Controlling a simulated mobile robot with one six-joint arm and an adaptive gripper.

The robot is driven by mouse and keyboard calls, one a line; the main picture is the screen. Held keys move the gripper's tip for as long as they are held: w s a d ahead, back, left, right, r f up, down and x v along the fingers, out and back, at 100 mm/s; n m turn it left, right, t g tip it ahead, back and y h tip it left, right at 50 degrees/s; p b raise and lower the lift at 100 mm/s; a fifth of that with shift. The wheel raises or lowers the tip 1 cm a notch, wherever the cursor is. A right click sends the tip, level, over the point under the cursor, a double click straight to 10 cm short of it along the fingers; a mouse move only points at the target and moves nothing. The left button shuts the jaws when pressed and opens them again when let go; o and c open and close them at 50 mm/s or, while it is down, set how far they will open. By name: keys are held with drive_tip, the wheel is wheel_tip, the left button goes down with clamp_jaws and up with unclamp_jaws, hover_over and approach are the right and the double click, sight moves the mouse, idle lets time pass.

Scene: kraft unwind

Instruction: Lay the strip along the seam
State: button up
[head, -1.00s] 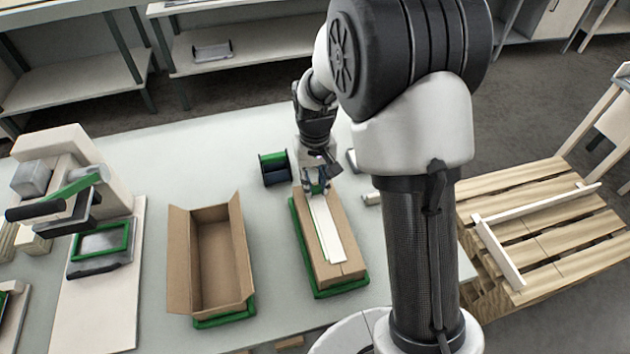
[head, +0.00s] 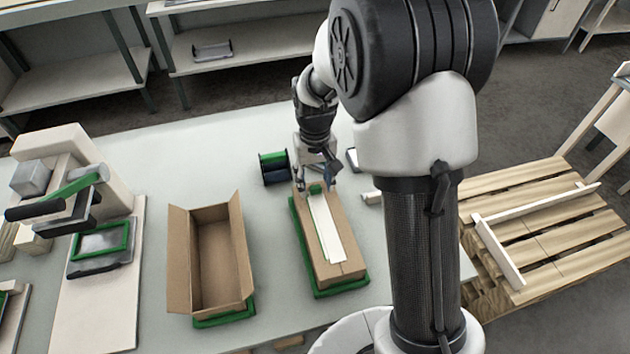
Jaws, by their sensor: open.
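A white strip (head: 326,228) lies lengthwise on top of the closed cardboard box (head: 349,268). It runs along the middle of the lid, where the seam is mostly hidden under it. A small green piece (head: 315,189) shows at the strip's far end. The box sits in a green frame (head: 340,288) on the table. My gripper (head: 317,186) is open over the far end of the box, with its fingers apart on either side of the green piece. Whether the fingers touch the box is too small to tell.
An open, empty cardboard box (head: 212,255) stands to the left. A green and dark spool (head: 274,168) stands just left of my gripper. A press-like device (head: 75,195) is at the far left. A wooden pallet (head: 545,225) is at the right. The table's back left is clear.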

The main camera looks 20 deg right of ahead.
wheel_tip(320, 180, up, 11)
drive_tip(key=s+r+t, duration=0.2)
drive_tip(key=s+r, duration=0.7)
drive_tip(key=s, duration=0.2)
drive_tip(key=s+t, duration=0.2)
drive_tip(key=s, duration=1.2)
drive_tip(key=shift+f+t, duration=0.3)
